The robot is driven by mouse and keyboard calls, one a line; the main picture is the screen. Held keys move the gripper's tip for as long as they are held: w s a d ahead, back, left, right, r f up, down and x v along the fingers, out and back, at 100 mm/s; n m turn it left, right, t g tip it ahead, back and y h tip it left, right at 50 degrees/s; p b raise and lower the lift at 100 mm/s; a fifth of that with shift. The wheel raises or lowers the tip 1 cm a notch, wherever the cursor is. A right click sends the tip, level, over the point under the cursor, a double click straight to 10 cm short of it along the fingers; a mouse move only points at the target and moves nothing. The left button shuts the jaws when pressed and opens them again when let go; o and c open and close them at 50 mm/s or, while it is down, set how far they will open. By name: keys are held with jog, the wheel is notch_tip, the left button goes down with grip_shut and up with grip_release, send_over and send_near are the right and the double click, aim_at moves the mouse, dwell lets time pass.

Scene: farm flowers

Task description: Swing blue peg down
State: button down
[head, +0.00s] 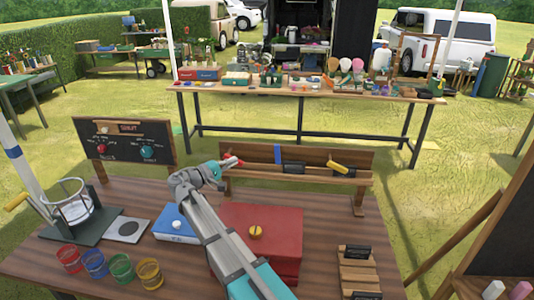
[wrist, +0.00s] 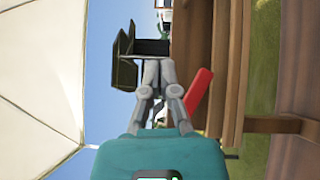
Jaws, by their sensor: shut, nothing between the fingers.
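The blue peg (head: 277,154) stands upright on the wooden rack (head: 300,178) at the back of the near table. It does not show in the wrist view. A red peg (head: 233,161) tilts at the rack's left end, and a yellow peg (head: 339,167) leans at its right. My gripper (wrist: 150,50) is shut and empty. Its fingers are close beside the red peg (wrist: 198,92) in the wrist view. In the head view it is at the rack's left end, left of the blue peg, with its fingertips hard to make out.
Several coloured cups (head: 95,265) stand front left. A black signboard (head: 125,143) stands left of the rack. A wooden slatted piece (head: 358,272) lies at right.

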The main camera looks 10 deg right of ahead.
aim_at(277, 154)
jog(key=shift+d, duration=0.15)
jog(key=s+d+f+p+x, duration=0.1)
jog(key=s+x, duration=0.1)
jog(key=x, duration=1)
jog(key=shift+d+r, duration=0.4)
jog(key=shift+r, duration=0.1)
jog(key=shift+s+d+r, duration=0.1)
